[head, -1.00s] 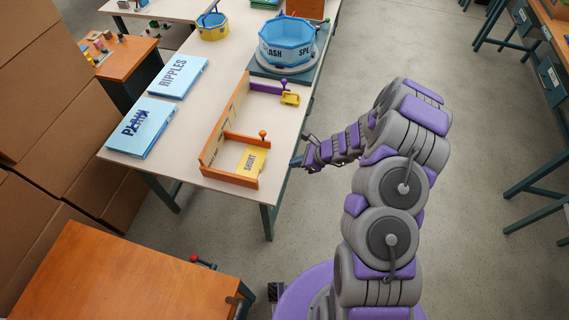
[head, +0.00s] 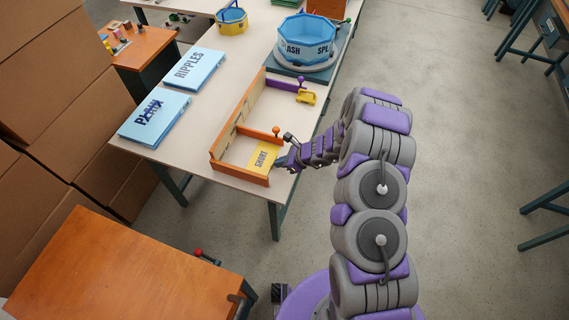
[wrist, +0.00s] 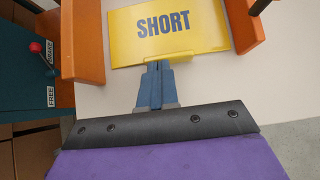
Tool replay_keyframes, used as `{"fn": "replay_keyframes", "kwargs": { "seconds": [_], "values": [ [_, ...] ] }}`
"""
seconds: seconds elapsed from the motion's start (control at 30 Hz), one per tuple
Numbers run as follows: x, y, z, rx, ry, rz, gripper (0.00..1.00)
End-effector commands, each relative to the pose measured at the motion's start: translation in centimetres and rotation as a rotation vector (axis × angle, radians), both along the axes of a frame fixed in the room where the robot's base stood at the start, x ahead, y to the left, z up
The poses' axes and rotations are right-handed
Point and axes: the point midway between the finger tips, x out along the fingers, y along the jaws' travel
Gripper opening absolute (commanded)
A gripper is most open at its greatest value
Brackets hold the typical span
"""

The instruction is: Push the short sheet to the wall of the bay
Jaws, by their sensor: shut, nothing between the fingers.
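The short sheet (head: 263,157) is a yellow panel marked SHORT, lying flat in an orange-walled bay on the table. The bay's long wall (head: 236,118) stands to its left, with bare tabletop between them. My gripper (head: 281,162) is at the sheet's right edge, outside the bay's open side. In the wrist view, my shut, empty blue fingers (wrist: 156,68) meet the near edge of the sheet (wrist: 165,30) around its middle. The bay's side walls (wrist: 88,40) show left and right there.
Blue panels (head: 155,117) lie left on the table. A blue tub (head: 305,40) stands farther back. An orange-topped bench (head: 125,270) is at lower left.

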Motion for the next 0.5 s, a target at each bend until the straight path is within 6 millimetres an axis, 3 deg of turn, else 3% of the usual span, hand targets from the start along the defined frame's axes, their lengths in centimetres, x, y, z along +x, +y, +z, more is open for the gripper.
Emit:
{"fn": "replay_keyframes", "kwargs": {
  "seconds": [0.27,0.5],
  "values": [
    [0.0,0.1,0.0,-0.001,0.0,0.001,0.0],
    [1.2,3.2,0.0,-0.001,-0.003,0.005,0.0]
  ]
}}
